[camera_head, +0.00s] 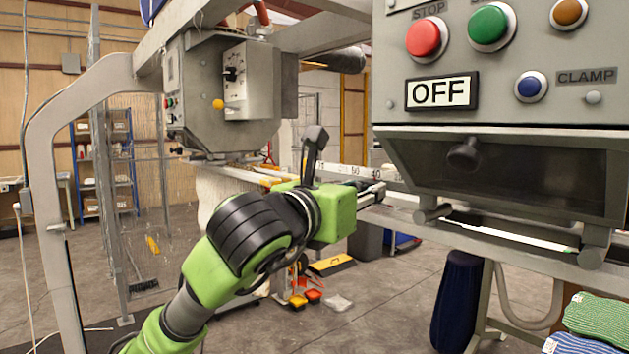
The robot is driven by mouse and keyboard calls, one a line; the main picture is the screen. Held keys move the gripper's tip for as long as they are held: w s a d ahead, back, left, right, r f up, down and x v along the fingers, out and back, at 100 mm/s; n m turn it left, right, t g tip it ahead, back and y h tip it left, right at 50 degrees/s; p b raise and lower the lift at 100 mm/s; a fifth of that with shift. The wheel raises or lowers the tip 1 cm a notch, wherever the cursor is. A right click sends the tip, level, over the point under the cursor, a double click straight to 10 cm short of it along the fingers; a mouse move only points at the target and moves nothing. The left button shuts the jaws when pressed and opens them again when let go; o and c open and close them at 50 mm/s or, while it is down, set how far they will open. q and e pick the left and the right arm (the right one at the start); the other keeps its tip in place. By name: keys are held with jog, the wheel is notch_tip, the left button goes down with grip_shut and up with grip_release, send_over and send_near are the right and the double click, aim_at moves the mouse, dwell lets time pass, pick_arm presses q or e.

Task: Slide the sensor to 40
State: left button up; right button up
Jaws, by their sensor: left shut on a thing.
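A pale ruler rail (336,168) with black printed numbers runs behind my left gripper. My right gripper is not in view.
A grey control panel (395,60) with coloured buttons and an OFF display (442,93) fills the upper right. A black knob (464,154) sticks out below it. Folded fabric (600,318) lies at lower right. A grey frame post (45,170) stands left.

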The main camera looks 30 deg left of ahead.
pick_arm(q)
jog(key=o, duration=0.8)
jog(key=shift+f, duration=0.15)
jog(key=shift+a, duration=0.15)
jog(key=s+b, duration=0.2)
jog(key=s, duration=0.7)
jog(key=shift+a+r, duration=0.2)
jog(key=shift+a, duration=0.15)
